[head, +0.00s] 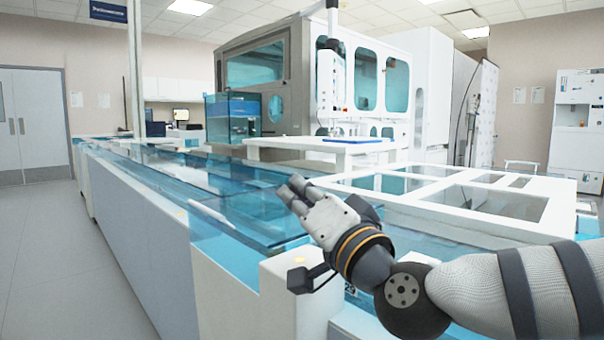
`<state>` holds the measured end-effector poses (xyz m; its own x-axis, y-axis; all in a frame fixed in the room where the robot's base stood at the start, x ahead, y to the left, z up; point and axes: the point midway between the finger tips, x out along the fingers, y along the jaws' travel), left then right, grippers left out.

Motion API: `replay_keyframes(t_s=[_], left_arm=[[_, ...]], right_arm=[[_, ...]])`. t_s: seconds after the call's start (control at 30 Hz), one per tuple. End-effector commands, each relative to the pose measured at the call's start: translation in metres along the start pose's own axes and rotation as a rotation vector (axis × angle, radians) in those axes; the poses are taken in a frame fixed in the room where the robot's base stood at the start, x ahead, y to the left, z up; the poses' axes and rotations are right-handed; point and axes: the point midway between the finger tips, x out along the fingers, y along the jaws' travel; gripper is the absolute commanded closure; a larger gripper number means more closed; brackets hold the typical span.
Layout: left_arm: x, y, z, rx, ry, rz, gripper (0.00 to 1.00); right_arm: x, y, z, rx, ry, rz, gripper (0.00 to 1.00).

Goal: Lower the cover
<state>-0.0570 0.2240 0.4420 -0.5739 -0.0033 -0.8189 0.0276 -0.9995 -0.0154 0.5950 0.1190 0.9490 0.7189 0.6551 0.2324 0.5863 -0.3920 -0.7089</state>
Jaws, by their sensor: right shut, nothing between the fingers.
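The cover (235,205) is a clear blue-tinted panel over the long tube track (150,215). It looks flat or nearly flat, and I cannot tell whether a small gap is left beneath it. My right gripper (291,187) is shut and empty, with its fingers pointing left over the cover's near right part. I cannot tell whether the fingertips touch the cover. My right forearm comes in from the lower right and hides part of the track's near end. My left gripper is not in view.
A white framed top with windows (480,178) lies to the right of the track. A large white and grey machine (400,90) stands behind, with a pole-mounted panel (331,80). Clear floor (40,260) lies at left, with grey double doors (30,125) beyond.

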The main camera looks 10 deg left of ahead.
Motion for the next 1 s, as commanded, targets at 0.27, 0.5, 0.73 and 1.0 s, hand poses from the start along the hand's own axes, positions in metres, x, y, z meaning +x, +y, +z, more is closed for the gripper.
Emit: replay_keyframes(t_s=[0.27, 0.5, 0.73, 1.0], left_arm=[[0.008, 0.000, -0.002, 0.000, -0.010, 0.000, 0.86], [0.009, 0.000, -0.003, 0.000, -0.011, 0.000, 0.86], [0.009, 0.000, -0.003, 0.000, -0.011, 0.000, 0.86], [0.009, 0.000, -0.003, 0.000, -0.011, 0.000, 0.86]], right_arm=[[-0.005, 0.018, 0.015, 0.002, 0.000, 0.000, 1.00], [-0.006, 0.020, 0.018, 0.002, 0.000, 0.000, 1.00], [-0.006, 0.020, 0.017, 0.001, 0.001, 0.000, 1.00], [-0.031, 0.021, 0.017, 0.001, 0.000, 0.002, 1.00]])
